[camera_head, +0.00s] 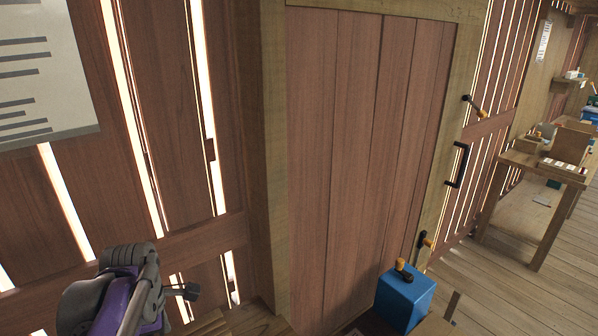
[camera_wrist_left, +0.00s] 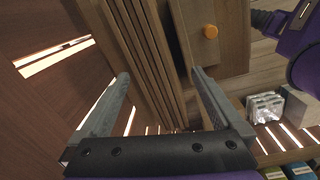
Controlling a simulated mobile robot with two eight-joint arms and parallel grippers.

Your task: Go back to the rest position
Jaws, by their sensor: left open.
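My left arm, purple and dark grey, rises at the lower left of the head view in front of the plank wall. My left gripper (camera_wrist_left: 160,76) shows in the left wrist view with its two grey fingers spread wide apart. Nothing is between the fingers; wooden boards show behind them. A purple arm part of mine is at the top right of that view. My right gripper is not seen in either view.
A wooden door (camera_head: 360,150) with a black handle (camera_head: 459,165) fills the middle. A blue box (camera_head: 404,298) stands low before it. A wooden workbench (camera_head: 540,168) is at the right. Wooden floor (camera_head: 500,290) is open at lower right.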

